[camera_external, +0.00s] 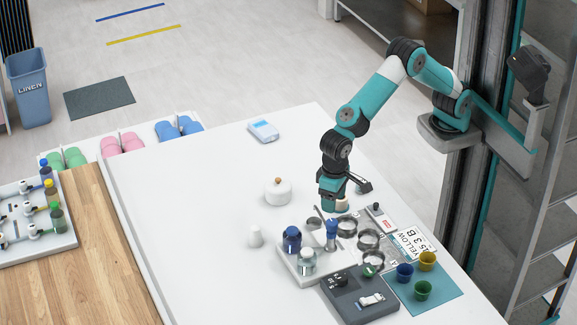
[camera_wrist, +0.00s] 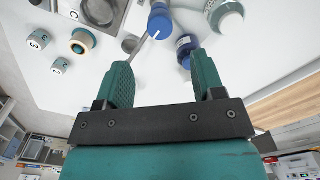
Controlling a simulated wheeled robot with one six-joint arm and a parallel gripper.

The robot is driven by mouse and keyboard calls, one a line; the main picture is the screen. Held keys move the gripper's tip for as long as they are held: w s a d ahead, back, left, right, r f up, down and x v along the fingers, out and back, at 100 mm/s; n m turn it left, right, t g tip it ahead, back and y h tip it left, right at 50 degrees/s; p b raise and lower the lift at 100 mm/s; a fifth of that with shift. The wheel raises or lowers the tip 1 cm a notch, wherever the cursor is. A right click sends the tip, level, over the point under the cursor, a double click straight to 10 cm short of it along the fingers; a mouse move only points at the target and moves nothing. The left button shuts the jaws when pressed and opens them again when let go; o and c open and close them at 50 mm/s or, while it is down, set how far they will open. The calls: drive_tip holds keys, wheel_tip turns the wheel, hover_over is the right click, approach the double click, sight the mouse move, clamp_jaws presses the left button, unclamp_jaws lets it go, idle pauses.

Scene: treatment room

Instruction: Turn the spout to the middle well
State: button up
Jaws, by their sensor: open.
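The blue-topped spout post (camera_external: 331,232) stands on the white station (camera_external: 290,268) beside the metal ring wells; the middle one (camera_external: 368,240) lies between a rear and a front ring. In the wrist view the blue top (camera_wrist: 160,20) is beyond my fingertips, with a thin metal rod running from it down and left. Which well the rod points to, I cannot tell. My gripper (camera_external: 329,207) points down behind the station, near the rear ring. In the wrist view my gripper (camera_wrist: 163,78) is open and empty, its fingers apart from the post.
A dark blue jar (camera_external: 291,240) and a clear jar (camera_external: 307,262) stand left of the post. A dark box (camera_external: 345,305) is in front. Coloured cups stand on a teal mat (camera_external: 448,300) at right.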

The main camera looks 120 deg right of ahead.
sight(332, 221)
wheel_tip(332, 221, down, 9)
drive_tip(key=shift+p, duration=0.75)
clamp_jaws()
